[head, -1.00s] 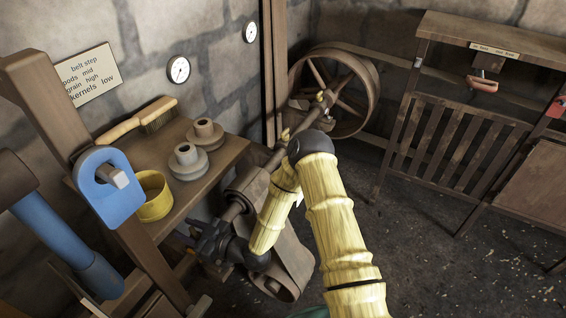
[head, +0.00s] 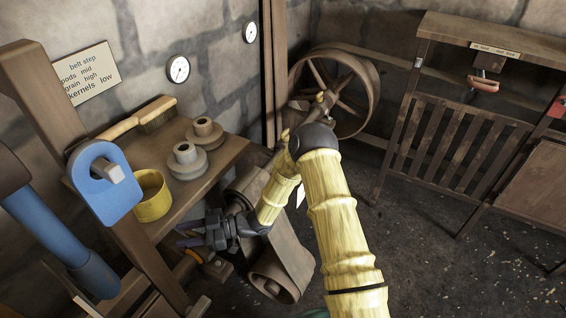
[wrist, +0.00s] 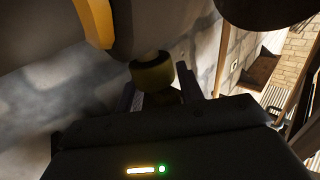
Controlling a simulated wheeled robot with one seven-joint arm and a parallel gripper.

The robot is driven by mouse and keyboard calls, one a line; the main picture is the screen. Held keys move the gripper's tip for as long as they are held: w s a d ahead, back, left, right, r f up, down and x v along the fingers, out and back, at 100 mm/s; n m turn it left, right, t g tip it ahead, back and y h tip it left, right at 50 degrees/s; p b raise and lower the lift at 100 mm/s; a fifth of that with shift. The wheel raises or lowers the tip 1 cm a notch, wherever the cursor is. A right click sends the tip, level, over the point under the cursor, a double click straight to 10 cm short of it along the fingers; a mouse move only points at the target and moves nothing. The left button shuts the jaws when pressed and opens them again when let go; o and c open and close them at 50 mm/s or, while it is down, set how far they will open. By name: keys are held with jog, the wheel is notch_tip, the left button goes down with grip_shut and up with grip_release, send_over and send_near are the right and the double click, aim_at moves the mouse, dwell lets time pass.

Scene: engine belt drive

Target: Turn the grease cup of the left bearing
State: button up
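My gripper (head: 188,233) is at the end of my yellow arm, below the wooden bench in the head view, with its fingers pointing left. In the wrist view, its two dark fingers (wrist: 155,97) stand apart. A small round olive-brass cup (wrist: 152,73), which looks like a grease cup, shows between and just beyond the fingertips. I cannot tell whether the fingers touch it, and no grip on it shows. I cannot make out this cup or the left bearing clearly in the head view. Small brass pieces (head: 285,135) sit along the shaft farther back.
A wide belt (head: 280,262) runs beside my gripper. A spoked wheel (head: 345,90) stands at the back. The bench holds a yellow pot (head: 153,196), a brush (head: 155,114) and flanged pulleys (head: 188,162). A curved yellow part (wrist: 95,22) is near the fingers.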

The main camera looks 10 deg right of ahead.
jog(key=n+g, duration=0.1)
jog(key=g, duration=0.1)
jog(key=n+g+b, duration=0.1)
jog(key=n+g, duration=0.1)
jog(key=shift+s+f+g+h, duration=0.1)
jog(key=shift+s+g+h, duration=0.1)
jog(key=shift+g+h, duration=0.2)
jog(key=v, duration=1.7)
jog(key=w+d+r+m+t+h+p, duration=0.1)
jog(key=w+r+m+t+h+p, duration=0.1)
jog(key=w+r+m+t+h, duration=0.65)
jog(key=s+d+r+m+t+h, duration=0.2)
jog(key=d+m+h, duration=0.1)
jog(key=d, duration=0.2)
jog(key=s+d+r+m+t+h, duration=0.2)
jog(key=d+r+m+t+h, duration=0.1)
jog(key=d, duration=0.3)
jog(key=shift+s+h+p, duration=0.15)
jog(key=shift+h+p, duration=0.2)
jog(key=shift+r+m, duration=0.15)
jog(key=shift+m, duration=0.1)
